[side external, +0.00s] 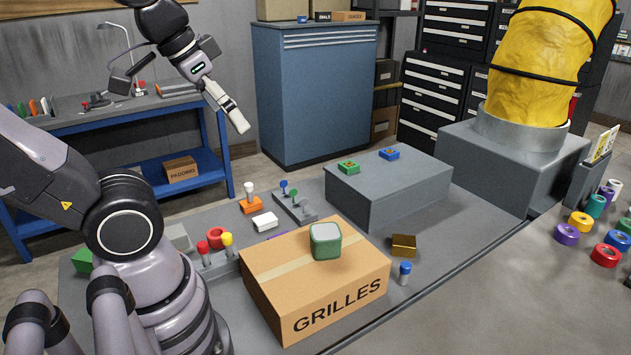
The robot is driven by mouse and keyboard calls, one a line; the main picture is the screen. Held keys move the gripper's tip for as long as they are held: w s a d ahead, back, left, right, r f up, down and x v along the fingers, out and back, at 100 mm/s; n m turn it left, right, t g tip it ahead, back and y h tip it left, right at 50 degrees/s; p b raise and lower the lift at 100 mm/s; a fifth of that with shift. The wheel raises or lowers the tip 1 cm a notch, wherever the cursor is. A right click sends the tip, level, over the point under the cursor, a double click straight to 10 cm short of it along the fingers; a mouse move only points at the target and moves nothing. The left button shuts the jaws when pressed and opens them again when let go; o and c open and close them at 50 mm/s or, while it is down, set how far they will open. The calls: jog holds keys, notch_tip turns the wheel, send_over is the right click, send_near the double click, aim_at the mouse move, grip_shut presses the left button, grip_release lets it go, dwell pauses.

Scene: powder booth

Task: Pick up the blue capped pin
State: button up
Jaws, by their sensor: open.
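A short pin with a blue cap and a pale body (405,273) stands upright on the grey table, right of the cardboard box and near the table's front right edge. Another pin with a round blue top (284,186) stands in a grey holder behind the box, beside a green-topped one (293,193). My gripper (241,128) is high at the upper middle left, far from both, pointing down and to the right. It is open and nothing shows in it; its finger gap is hard to make out at this angle.
A cardboard box marked GRILLES (315,290) with a green-sided block (325,241) on top fills the table's front middle. A gold block (403,246) sits close behind the blue-capped pin. A grey raised block (390,185) stands behind. Red (204,248) and yellow-capped pins (227,241) stand left.

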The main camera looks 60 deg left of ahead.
jog(key=shift+s+f, duration=0.4)
jog(key=shift+s, duration=0.2)
jog(key=c, duration=0.9)
jog(key=m+g, duration=0.4)
jog(key=g, duration=0.1)
send_over(402, 283)
jog(key=f, duration=2.3)
jog(key=w+f, duration=0.1)
jog(key=f, duration=1)
jog(key=shift+a+f, duration=0.2)
jog(key=shift+a, duration=0.05)
jog(key=shift+s+f, duration=0.1)
jog(key=shift+f, duration=3.1)
